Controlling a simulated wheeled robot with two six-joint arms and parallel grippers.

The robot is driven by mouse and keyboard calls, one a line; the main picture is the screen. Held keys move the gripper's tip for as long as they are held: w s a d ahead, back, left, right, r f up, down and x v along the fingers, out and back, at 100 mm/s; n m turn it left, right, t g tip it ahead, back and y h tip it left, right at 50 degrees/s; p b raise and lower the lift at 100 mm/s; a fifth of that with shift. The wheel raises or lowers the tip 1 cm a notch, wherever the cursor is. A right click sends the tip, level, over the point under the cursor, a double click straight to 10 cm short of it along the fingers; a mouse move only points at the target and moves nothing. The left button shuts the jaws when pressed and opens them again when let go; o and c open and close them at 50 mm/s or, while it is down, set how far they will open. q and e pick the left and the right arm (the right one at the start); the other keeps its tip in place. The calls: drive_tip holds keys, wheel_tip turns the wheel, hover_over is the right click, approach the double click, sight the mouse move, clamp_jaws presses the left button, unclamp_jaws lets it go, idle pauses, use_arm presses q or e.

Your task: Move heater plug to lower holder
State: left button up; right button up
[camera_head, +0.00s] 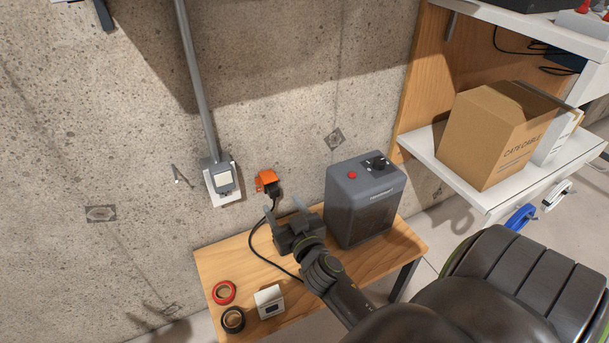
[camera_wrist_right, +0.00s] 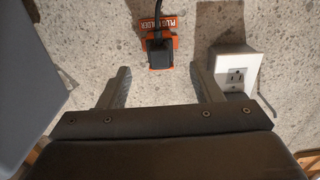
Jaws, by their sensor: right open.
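The orange plug holder (camera_head: 267,177) is on the concrete wall, left of the heater. The black heater plug (camera_head: 275,190) sits at it, with its cord hanging down to the table. In the right wrist view the holder (camera_wrist_right: 170,25) carries upside-down "PLUG HOLDER" lettering, and the plug (camera_wrist_right: 157,52) covers its middle. I cannot tell whether the plug is fully seated. My right gripper (camera_head: 286,209) is open and empty, just below and in front of the plug. In the wrist view its fingers (camera_wrist_right: 163,84) are spread, apart from the plug. My left gripper is not in view.
The grey heater (camera_head: 358,212) stands on the wooden table (camera_head: 240,262), right of my gripper. A wall outlet (camera_head: 222,181) with conduit is left of the holder. Red tape (camera_head: 224,292), black tape (camera_head: 232,319) and a white box (camera_head: 269,301) lie in front. A cardboard box (camera_head: 497,137) is on the right shelf.

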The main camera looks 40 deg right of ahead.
drive_tip(key=b+v, duration=0.1)
drive_tip(key=v, duration=1.1)
drive_tip(key=shift+r, duration=0.1)
